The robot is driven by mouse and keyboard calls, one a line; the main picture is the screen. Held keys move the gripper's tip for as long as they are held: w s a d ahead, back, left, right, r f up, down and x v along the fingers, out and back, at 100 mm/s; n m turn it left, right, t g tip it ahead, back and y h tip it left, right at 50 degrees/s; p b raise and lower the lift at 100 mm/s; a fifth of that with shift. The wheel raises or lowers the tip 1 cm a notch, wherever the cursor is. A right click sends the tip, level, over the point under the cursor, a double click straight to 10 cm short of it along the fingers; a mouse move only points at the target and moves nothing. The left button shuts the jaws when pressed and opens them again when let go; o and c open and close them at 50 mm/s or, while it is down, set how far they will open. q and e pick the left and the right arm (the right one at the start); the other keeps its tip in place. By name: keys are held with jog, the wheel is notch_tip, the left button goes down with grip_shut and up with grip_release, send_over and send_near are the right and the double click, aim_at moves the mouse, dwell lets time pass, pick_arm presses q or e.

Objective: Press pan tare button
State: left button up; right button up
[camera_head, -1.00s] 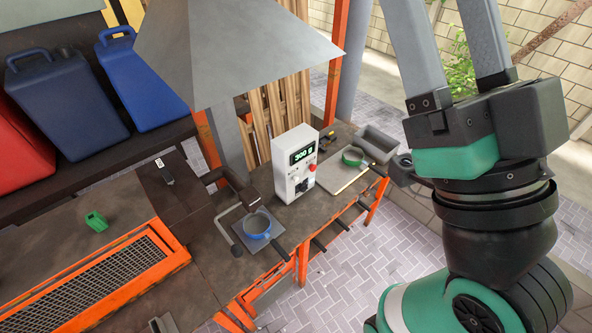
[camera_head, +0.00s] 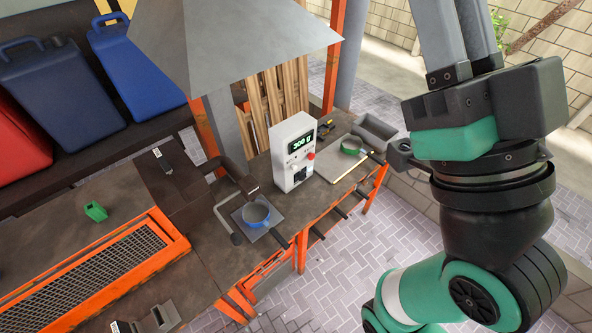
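A white control box (camera_head: 284,154) stands upright on the workbench, with a lit green display (camera_head: 300,143) that seems to read 300 g. A red button (camera_head: 311,156) is on its front, with dark controls below the display; I cannot read any button label. A blue pan (camera_head: 256,214) sits on a dark square plate (camera_head: 275,221) in front of the box. My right arm fills the right side, but neither gripper shows clearly.
A grey metal hood (camera_head: 235,45) hangs above the bench beside the box. A grey tray (camera_head: 374,130) is at the far bench end. A green block (camera_head: 96,211) and an orange-framed mesh (camera_head: 90,280) are at the left. Blue jerrycans (camera_head: 145,75) stand behind.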

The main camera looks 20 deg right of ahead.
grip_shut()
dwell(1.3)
